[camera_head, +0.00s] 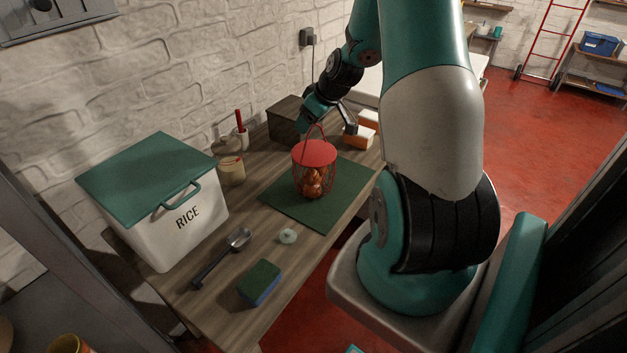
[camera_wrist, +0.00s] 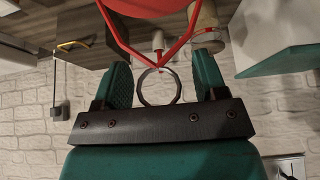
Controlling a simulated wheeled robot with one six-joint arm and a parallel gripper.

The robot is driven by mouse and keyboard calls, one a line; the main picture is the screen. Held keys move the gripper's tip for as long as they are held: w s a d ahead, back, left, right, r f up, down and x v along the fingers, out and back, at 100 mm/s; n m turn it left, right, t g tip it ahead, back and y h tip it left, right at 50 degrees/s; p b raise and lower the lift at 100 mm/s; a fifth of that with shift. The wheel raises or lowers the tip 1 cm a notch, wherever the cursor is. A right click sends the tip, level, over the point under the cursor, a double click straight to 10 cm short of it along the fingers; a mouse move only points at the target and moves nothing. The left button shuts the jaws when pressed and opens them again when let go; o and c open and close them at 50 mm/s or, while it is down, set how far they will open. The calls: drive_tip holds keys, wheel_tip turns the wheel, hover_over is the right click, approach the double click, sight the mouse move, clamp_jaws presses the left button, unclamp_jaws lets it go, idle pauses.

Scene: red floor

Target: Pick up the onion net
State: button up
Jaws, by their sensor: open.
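The onion net (camera_head: 314,154) has a red top, red mesh sides and orange-brown onions inside. It stands upright on the dark green mat (camera_head: 285,205) on the wooden table. Its red straps rise and meet at a metal ring (camera_wrist: 159,102). The red top also shows at the upper edge of the wrist view (camera_wrist: 158,6). My gripper (camera_wrist: 165,70) is open above the net, with one teal finger on each side of the ring. Gaps show between the ring and both fingers. In the head view my gripper (camera_head: 328,122) is small and partly merges with the straps.
A wooden box (camera_head: 285,120) and orange-and-white blocks (camera_head: 362,133) stand behind the net. A jar (camera_head: 231,172) and the white rice bin (camera_head: 165,215) stand left. A scoop (camera_head: 222,257), a small pale object (camera_head: 287,236) and a sponge (camera_head: 260,282) lie in front.

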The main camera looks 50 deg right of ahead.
clamp_jaws()
drive_tip(key=shift+r, duration=0.1)
drive_tip(key=shift+r, duration=0.1)
